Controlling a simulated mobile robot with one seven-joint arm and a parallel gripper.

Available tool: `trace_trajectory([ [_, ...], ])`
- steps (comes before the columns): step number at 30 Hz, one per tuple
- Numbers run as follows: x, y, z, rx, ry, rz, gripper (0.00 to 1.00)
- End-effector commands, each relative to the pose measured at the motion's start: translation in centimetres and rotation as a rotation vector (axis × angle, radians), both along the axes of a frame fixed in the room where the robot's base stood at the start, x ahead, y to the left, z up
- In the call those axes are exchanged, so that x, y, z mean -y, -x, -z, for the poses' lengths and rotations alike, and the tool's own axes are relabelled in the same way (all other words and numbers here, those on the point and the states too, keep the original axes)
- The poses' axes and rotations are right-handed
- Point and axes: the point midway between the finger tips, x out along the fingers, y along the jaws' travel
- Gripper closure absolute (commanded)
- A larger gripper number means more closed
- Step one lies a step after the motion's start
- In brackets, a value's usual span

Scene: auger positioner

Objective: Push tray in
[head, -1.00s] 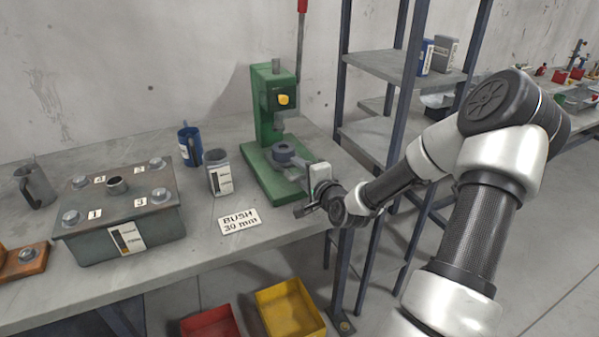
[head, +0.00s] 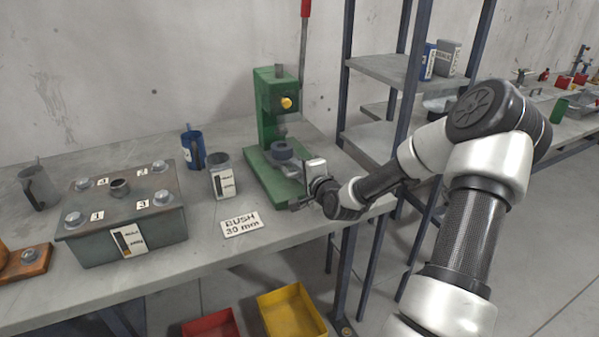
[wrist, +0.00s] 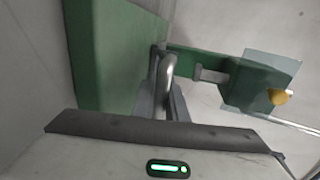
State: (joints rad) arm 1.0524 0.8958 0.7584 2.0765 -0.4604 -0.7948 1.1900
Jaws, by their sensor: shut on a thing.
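The green press (head: 270,120) stands at the back right of the bench, with a yellow knob on its head. A grey tray with a round, ring-like top (head: 283,150) sits on the press base, under the head. How the handle joins the tray is hidden. The green press also fills the left of the wrist view (wrist: 105,55).
A card reading "BUSH 30 mm" (head: 241,224) lies in front of the press. A grey canister (head: 223,178), a blue mug (head: 192,150) and a bolted box (head: 125,220) stand to the left. A shelf rack (head: 385,68) rises close behind my arm.

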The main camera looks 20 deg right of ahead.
Motion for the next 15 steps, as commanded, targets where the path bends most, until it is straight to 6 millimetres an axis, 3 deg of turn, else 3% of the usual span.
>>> trace_trajectory([
  [4, 0.09, -0.25, -0.36, 0.009, 0.0, 0.003, 1.0],
  [5, 0.09, -0.26, -0.37, 0.009, 0.0, 0.003, 0.86],
  [8, 0.07, -0.23, -0.34, 0.008, 0.0, 0.002, 0.69],
  [15, 0.04, -0.15, -0.25, 0.006, 0.0, 0.001, 0.69],
])
